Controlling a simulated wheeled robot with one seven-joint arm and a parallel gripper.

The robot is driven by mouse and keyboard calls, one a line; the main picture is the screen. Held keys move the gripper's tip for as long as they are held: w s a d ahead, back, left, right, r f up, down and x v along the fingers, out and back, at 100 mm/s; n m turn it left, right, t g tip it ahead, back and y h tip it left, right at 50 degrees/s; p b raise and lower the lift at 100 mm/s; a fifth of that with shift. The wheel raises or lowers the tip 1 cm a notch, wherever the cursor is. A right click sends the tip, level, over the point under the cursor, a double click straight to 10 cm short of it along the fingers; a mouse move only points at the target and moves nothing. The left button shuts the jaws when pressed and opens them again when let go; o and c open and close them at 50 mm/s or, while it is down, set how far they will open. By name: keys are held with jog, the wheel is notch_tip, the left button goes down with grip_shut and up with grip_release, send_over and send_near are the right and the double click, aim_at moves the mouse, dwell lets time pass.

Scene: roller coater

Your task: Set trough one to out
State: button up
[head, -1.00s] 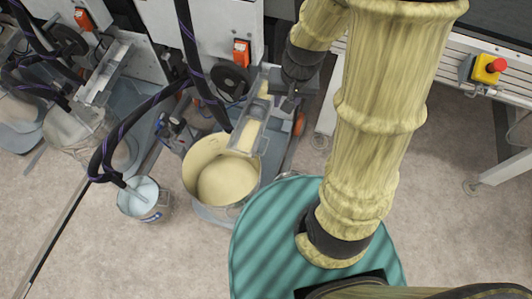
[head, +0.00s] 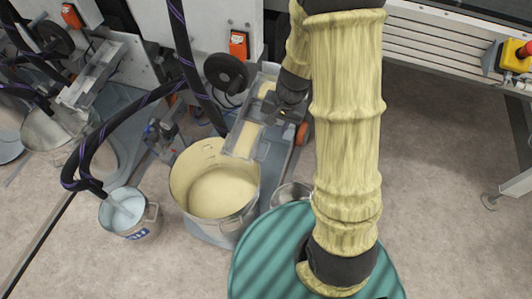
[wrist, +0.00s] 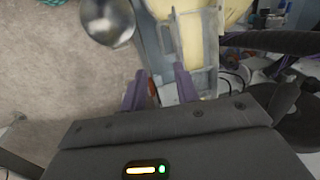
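A narrow metal trough (head: 246,140) with cream-coloured liquid slopes down over a large pot (head: 183,203) of the same liquid. A second trough (head: 95,72) is further left; no label shows which is trough one. My gripper (head: 286,110) is beside the right side of the nearer trough, its tips small and partly hidden in the head view. In the wrist view, my gripper's purple fingers (wrist: 160,88) are apart, close to the nearer trough (wrist: 210,45). An orange-red part (wrist: 152,87) shows between the fingers. I cannot tell whether they touch anything.
A small bucket (head: 130,213) with pale liquid stands left of the pot. A metal bowl (wrist: 108,18) is near the trough. Dark hoses (head: 90,150) hang at left. A teal round surface (head: 265,262) is in front; the floor at right is clear.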

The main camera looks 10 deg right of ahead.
aim_at(265, 154)
jog(key=a+f+b, duration=0.1)
jog(key=f+b, duration=0.1)
jog(key=f, duration=0.3)
jog(key=w+a+f+b, duration=0.1)
jog(key=f+b, duration=0.2)
jog(key=f, duration=0.3)
jog(key=a+f+b, duration=0.1)
jog(key=f+b, duration=0.1)
jog(key=f, duration=0.4)
jog(key=shift+w+f, duration=0.1)
jog(key=shift+w, duration=0.2)
grip_shut()
